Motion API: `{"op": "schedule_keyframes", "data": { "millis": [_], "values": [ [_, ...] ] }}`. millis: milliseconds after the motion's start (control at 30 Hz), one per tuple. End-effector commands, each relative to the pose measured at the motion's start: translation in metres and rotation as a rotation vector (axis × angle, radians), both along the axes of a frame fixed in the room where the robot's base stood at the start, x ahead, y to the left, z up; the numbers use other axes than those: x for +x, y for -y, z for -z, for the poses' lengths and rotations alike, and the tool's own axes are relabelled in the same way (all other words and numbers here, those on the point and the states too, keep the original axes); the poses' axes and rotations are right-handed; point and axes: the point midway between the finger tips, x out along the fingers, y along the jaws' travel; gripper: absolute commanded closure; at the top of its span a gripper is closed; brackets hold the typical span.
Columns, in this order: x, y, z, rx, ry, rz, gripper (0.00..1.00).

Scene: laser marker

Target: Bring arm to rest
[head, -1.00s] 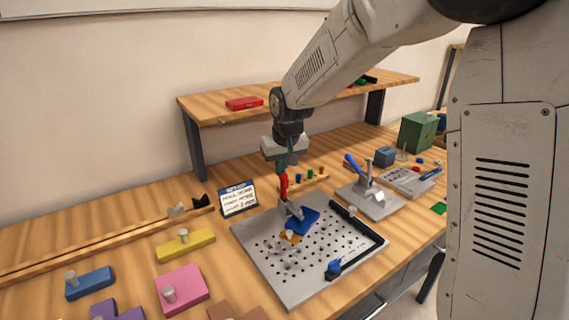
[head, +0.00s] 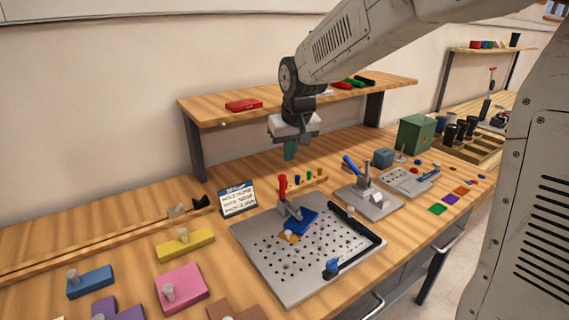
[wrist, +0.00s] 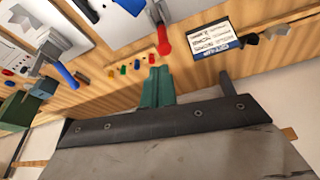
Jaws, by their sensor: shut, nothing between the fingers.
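My gripper (head: 290,152) hangs below my arm in the head view, in the air above the back of the workbench. Its green fingers are shut together with nothing between them; they also show in the wrist view (wrist: 157,88). A red-handled toggle clamp (head: 283,187) stands on the perforated metal plate (head: 262,250), below and in front of my gripper and apart from it. The clamp's arm reaches over a blue piece (head: 300,219) on the plate. The red handle also shows in the wrist view (wrist: 163,40).
A wooden shelf (head: 215,108) stands behind my gripper, with a red piece (head: 243,105) on it. A small sign (head: 238,199), a pegged rack (head: 313,181), a blue-handled clamp (head: 352,165) and a green box (head: 416,134) stand on the bench. Coloured blocks lie at front left.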

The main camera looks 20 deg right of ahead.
Motion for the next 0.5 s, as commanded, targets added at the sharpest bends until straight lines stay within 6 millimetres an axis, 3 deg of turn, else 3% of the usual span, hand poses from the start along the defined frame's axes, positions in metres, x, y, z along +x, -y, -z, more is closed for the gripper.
{"op": "schedule_keyframes", "data": {
  "millis": [133, 333, 433, 500],
  "values": [
    [-0.005, -0.002, -0.014, 0.0, 0.003, -0.004, 1.0],
    [-0.012, -0.004, -0.015, -0.003, -0.023, -0.01, 1.0],
    [-0.031, -0.002, -0.001, -0.011, -0.091, -0.012, 1.0],
    [-0.059, 0.002, 0.003, -0.016, -0.146, -0.013, 1.0]
  ]
}}
